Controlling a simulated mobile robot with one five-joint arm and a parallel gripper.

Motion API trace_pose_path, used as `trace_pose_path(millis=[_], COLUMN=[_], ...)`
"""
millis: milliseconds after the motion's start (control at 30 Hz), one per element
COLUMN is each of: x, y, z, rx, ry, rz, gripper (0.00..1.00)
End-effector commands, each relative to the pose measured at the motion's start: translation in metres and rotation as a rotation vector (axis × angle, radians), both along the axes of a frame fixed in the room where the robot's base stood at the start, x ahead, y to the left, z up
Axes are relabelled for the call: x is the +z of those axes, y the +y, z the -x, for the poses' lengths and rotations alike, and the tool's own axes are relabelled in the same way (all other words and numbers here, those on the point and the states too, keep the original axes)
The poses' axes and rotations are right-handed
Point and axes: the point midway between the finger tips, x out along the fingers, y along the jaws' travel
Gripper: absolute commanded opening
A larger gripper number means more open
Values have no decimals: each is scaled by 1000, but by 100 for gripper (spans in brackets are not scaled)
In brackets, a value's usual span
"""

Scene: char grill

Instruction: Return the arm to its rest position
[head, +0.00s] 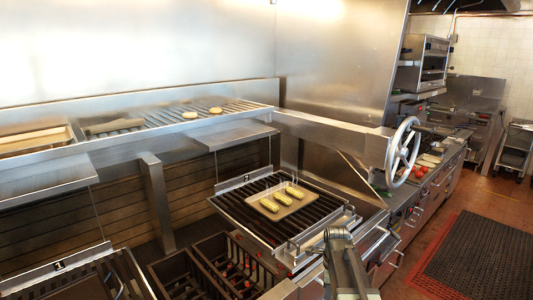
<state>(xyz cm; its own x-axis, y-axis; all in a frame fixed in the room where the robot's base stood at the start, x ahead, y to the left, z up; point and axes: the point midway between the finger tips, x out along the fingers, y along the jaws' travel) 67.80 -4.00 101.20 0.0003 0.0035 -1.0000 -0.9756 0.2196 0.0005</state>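My grey arm rises from the bottom edge of the head view, right of centre. Its end, with my gripper (338,233), points away from me, in front of the near right corner of the grill grate (238,208). The fingers are too small and foreshortened to tell whether they are open or shut. I see nothing clearly held. A tan tray (268,213) lies on the dark grate beyond my gripper, with three yellow elongated pieces (283,200) on it. The tray and my gripper look apart.
A handwheel (403,152) stands right of the grate. A steel shelf rack (155,118) behind holds two round pieces. Dark lower grates (215,270) sit left of my arm. A counter with red items (420,172) runs back right. A black mat (480,262) lies on the open floor.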

Motion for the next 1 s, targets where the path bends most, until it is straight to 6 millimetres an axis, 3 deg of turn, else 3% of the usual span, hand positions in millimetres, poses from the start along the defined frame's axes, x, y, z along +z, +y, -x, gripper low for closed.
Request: trace_pose_path(millis=[33, 100, 300, 400, 500, 667, 1000], x=[-14, -23, -33, -30, -30, -30, -30], y=[11, 23, 41, 40, 40, 42, 42], z=[18, 37, 93, 106, 107, 105, 105], rx=[117, 315, 1028, 1359, 1602, 1783, 1796], ry=[0, -1, -2, -3, -3, -2, -2], rz=[1, 1, 3, 4, 4, 4, 4], gripper=[0, 0, 0, 0, 0, 0, 0])
